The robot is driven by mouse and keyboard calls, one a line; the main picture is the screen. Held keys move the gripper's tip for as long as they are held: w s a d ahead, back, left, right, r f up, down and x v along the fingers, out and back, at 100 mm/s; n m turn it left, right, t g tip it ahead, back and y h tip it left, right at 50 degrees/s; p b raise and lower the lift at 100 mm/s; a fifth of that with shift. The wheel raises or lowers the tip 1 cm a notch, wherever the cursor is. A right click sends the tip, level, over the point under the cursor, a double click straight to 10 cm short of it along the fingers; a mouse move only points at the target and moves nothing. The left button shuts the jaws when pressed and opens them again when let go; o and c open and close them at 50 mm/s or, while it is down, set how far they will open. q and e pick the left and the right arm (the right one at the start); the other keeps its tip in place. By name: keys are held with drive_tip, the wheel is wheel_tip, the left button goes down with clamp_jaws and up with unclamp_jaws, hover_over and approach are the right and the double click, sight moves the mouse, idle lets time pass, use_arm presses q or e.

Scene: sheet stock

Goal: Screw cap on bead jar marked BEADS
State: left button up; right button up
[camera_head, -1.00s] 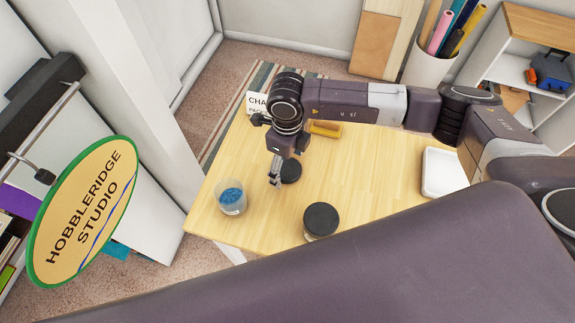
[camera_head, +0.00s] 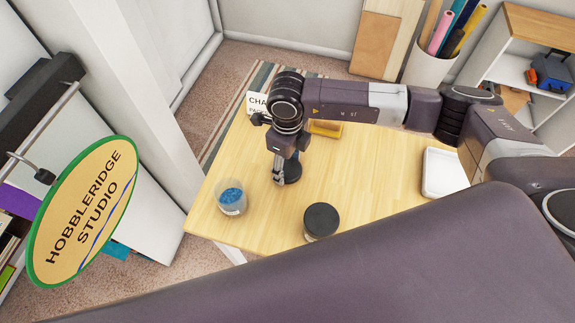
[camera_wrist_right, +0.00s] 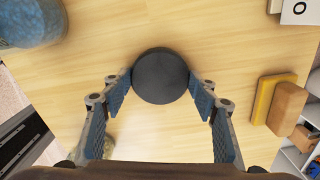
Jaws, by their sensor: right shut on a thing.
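A clear jar of blue beads (camera_head: 231,198) stands open near the table's left front corner; its side also shows at the top left of the right wrist view (camera_wrist_right: 30,22). No label is readable on it. A round black cap (camera_head: 294,172) is on the table to the right of that jar. My right gripper (camera_head: 280,180) is shut on this cap, partly covering it in the head view. In the right wrist view, the cap (camera_wrist_right: 160,76) sits between the two fingertips. My left gripper is not in view.
A second jar with a black lid (camera_head: 321,220) stands at the front of the wooden table (camera_head: 385,165). A white tray (camera_head: 444,173) lies at right. A yellow-brown block (camera_head: 325,128) and a white sign (camera_head: 257,103) are at the back. Bare tabletop lies between the jars.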

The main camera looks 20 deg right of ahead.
sight(287, 168)
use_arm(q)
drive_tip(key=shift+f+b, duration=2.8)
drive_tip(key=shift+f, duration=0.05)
use_arm(e)
wheel_tip(287, 168, up, 20)
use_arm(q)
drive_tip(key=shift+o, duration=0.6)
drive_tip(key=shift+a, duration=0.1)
use_arm(e)
drive_tip(key=shift+f, duration=0.1)
